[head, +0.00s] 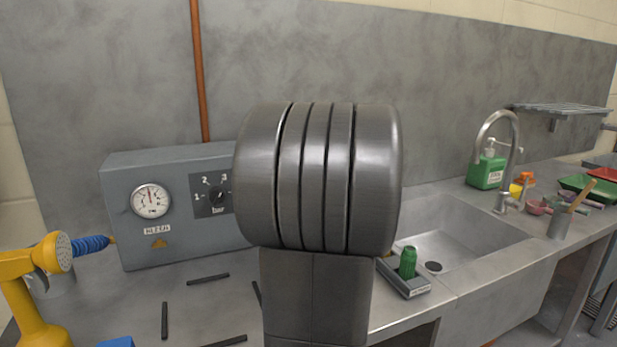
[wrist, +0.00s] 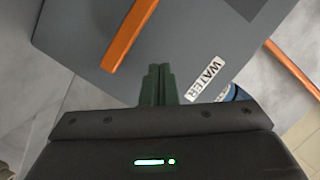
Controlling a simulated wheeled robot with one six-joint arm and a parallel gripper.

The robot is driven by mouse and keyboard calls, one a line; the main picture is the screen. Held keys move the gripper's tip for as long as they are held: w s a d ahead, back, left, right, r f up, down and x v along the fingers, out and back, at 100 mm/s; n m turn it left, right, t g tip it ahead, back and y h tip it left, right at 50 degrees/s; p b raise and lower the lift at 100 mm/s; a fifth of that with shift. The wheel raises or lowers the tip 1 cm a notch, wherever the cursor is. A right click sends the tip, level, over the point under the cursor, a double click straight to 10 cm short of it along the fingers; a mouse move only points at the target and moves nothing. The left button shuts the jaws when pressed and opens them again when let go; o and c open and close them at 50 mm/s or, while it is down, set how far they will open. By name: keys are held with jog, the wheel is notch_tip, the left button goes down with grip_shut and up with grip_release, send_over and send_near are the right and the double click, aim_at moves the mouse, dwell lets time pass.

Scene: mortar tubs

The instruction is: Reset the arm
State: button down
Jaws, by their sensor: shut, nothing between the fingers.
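My gripper (wrist: 158,72) shows in the wrist view with its two dark green fingers together and nothing between them. Beyond the fingers is a grey surface (wrist: 205,45) with a "WATER" label (wrist: 204,78). How far the fingertips are from it I cannot tell. In the head view a large grey metal arm link of mine fills the middle and hides part of the counter and wall; my gripper does not show there.
A grey gauge box (head: 180,240) stands at the left, near a yellow sprayer (head: 30,290). A sink (head: 470,235) with a tap (head: 500,130) is at the right. A green object sits in a small grey tray (head: 412,284). Dark strips (head: 208,279) lie on the counter.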

jog(key=shift+w+d+r+m+t+y+p, duration=0.2)
jog(key=shift+d+r+m+p, duration=0.2)
jog(key=shift+p, duration=0.2)
jog(key=shift+w+d+r+m+t+y+p, duration=0.1)
jog(key=shift+d+r+m+y+p, duration=0.1)
jog(key=shift+d+r+m+p, duration=0.25)
jog(key=shift+a+f, duration=0.1)
jog(key=shift+f, duration=0.1)
jog(key=shift+a+f, duration=0.1)
